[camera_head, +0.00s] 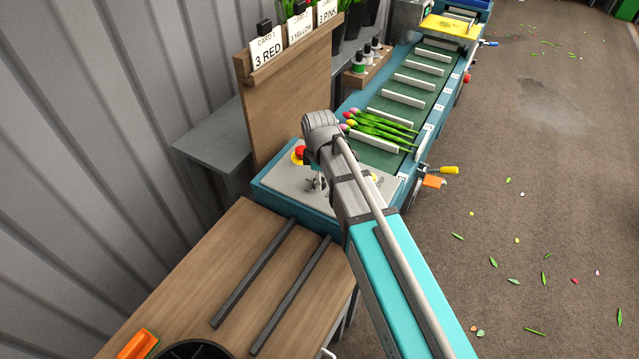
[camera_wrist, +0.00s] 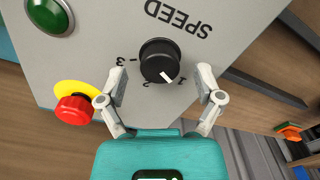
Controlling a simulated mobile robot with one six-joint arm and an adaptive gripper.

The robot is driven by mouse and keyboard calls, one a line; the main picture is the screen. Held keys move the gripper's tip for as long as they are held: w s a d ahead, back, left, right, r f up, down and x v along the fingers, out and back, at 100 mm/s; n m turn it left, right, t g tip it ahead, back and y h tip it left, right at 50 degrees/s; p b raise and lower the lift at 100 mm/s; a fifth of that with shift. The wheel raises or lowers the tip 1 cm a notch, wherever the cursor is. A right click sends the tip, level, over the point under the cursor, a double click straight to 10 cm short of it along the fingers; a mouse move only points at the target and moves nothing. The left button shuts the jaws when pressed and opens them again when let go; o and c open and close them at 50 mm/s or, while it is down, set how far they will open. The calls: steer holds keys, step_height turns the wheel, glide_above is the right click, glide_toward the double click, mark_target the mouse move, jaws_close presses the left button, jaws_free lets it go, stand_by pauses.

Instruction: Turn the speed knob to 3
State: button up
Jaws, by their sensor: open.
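The black speed knob (camera_wrist: 159,61) sits on the grey control panel (camera_wrist: 215,45) in the wrist view, with the upside-down word SPEED above it. Its white pointer mark faces down and slightly right. The 3 is at the knob's left and the 2 at its lower left; the pointer is away from both. My gripper (camera_wrist: 159,76) is open, with one finger on each side of the knob and visible gaps between.
A red button on a yellow base (camera_wrist: 74,108) lies close to my left finger, and a green button (camera_wrist: 48,15) is at upper left. In the head view, tulips (camera_head: 383,128) lie on the slatted conveyor (camera_head: 408,92) beyond the panel. A wooden card board (camera_head: 290,95) stands behind the panel.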

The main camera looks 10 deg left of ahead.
steer(key=shift+f, duration=0.4)
steer(key=c, duration=1.2)
